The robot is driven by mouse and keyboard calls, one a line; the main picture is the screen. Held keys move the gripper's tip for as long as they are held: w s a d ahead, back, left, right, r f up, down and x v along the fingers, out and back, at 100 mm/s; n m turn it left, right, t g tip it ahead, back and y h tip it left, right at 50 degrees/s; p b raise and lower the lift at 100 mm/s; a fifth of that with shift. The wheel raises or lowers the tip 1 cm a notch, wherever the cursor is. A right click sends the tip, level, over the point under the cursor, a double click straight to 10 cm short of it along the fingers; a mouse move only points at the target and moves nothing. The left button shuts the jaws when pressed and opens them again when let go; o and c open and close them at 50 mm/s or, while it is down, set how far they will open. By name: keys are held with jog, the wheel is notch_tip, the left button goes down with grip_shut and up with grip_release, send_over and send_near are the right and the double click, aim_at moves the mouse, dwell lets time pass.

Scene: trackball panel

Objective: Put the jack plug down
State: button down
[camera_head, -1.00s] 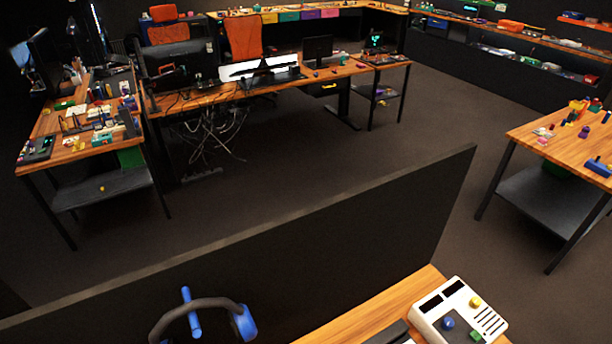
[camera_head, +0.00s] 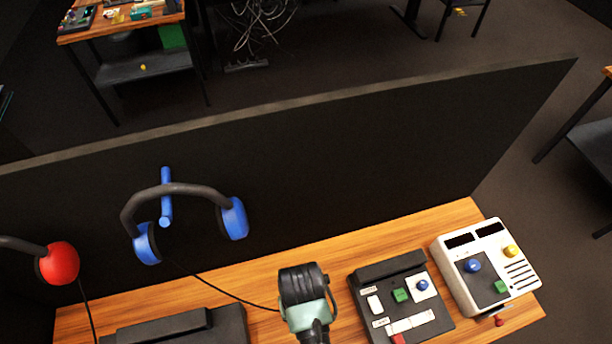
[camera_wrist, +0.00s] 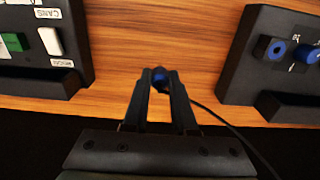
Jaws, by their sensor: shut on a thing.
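In the wrist view my gripper (camera_wrist: 161,76) is shut on the jack plug (camera_wrist: 159,79), a small dark piece with blue showing between the fingertips. A thin black cable runs from near it to the lower right. Bare wood lies behind the plug; I cannot tell whether it touches the wood. In the head view my wrist (camera_head: 305,292) hides the fingers and plug. The cable there leads from blue headphones (camera_head: 233,218), hung on a blue peg, to my wrist.
The wooden desk (camera_head: 265,272) has bare wood between a dark left panel (camera_head: 232,322) and a button panel (camera_head: 365,290). A white trackball panel (camera_head: 455,260) stands farther right. A black partition (camera_head: 350,150) rises behind. Red headphones (camera_head: 60,263) hang at left. A blue-ringed socket (camera_wrist: 275,50) shows in the wrist view.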

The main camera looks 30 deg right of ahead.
jog(key=shift+f, duration=2.45)
jog(key=shift+f, duration=0.1)
jog(key=shift+f, duration=0.5)
jog(key=c, duration=0.7)
grip_release()
jog(key=shift+r, duration=0.1)
notch_tip(320, 180, up, 13)
jog(key=shift+r, duration=0.1)
